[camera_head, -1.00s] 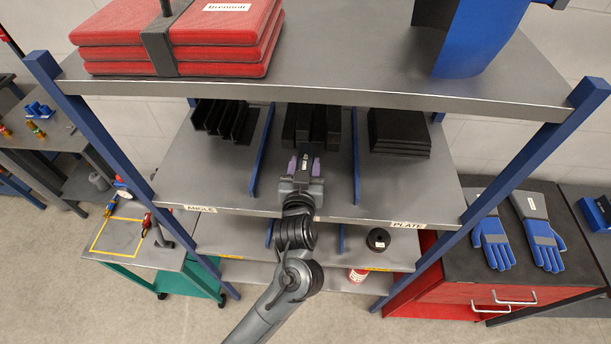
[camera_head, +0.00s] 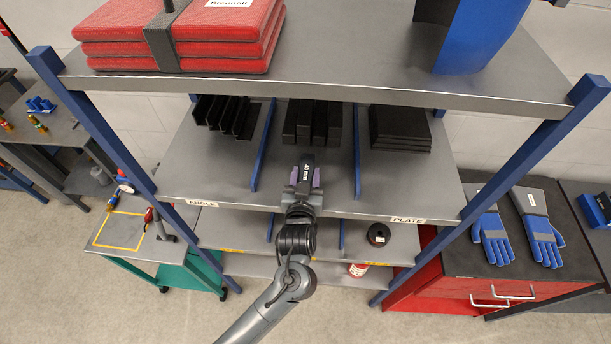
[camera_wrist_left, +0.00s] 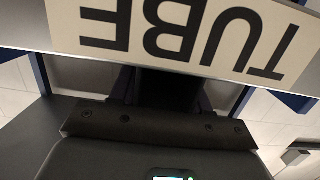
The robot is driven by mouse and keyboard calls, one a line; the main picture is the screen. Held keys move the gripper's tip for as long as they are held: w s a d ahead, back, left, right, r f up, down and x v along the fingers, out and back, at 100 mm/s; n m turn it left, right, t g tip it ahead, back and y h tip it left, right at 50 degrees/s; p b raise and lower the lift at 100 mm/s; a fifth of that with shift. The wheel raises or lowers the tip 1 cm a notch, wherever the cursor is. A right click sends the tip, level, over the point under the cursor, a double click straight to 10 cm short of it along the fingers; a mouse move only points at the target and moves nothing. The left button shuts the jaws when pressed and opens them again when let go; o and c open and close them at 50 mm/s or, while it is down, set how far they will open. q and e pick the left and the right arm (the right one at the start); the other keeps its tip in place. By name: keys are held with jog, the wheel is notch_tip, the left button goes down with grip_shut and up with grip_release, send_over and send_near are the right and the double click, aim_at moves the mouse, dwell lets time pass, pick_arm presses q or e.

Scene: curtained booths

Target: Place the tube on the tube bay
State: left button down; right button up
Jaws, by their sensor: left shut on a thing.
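My left gripper (camera_head: 305,178), with purple finger pads, is at the front of the middle bay and shut on a dark tube (camera_head: 306,162) with a small white label. The tube's far end points toward several black tubes lying side by side in the tube bay (camera_head: 325,178); whether it touches them I cannot tell. In the left wrist view a dark piece (camera_wrist_left: 163,88) lies below the upside-down TUBE label (camera_wrist_left: 190,32) on the shelf edge. The fingertips are mostly hidden there. My right gripper is not in view.
Blue dividers (camera_head: 263,150) bound the bay. Black angles (camera_head: 225,115) lie on the left, plates (camera_head: 400,125) on the right. The shelf's front strip is clear.

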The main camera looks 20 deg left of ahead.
pick_arm(q)
jog(key=c, duration=0.5)
grip_release()
jog(key=shift+r, duration=0.15)
jog(key=shift+s+d, duration=0.1)
jog(key=shift+s, duration=0.2)
jog(key=b+v, duration=0.2)
jog(key=v, duration=0.9)
jog(key=s+a+f+m+g+h, duration=0.1)
jog(key=s+a+f+g, duration=0.1)
jog(key=s+f+g, duration=0.2)
jog(key=s+a+f+m+g+h, duration=0.2)
jog(key=s+a+f+g, duration=0.1)
jog(key=s, duration=0.6)
jog(key=s+a+f+m+g+h, duration=0.1)
jog(key=s+a+f+m+g, duration=0.1)
jog(key=s+f+g, duration=0.3)
jog(key=shift+s+a+f+h, duration=0.15)
jog(key=shift+s+a+f, duration=0.05)
jog(key=shift+s+f, duration=0.4)
jog(key=shift+s+a+f+h, duration=0.15)
jog(key=shift+s+f, duration=0.4)
jog(key=shift+s, duration=0.05)
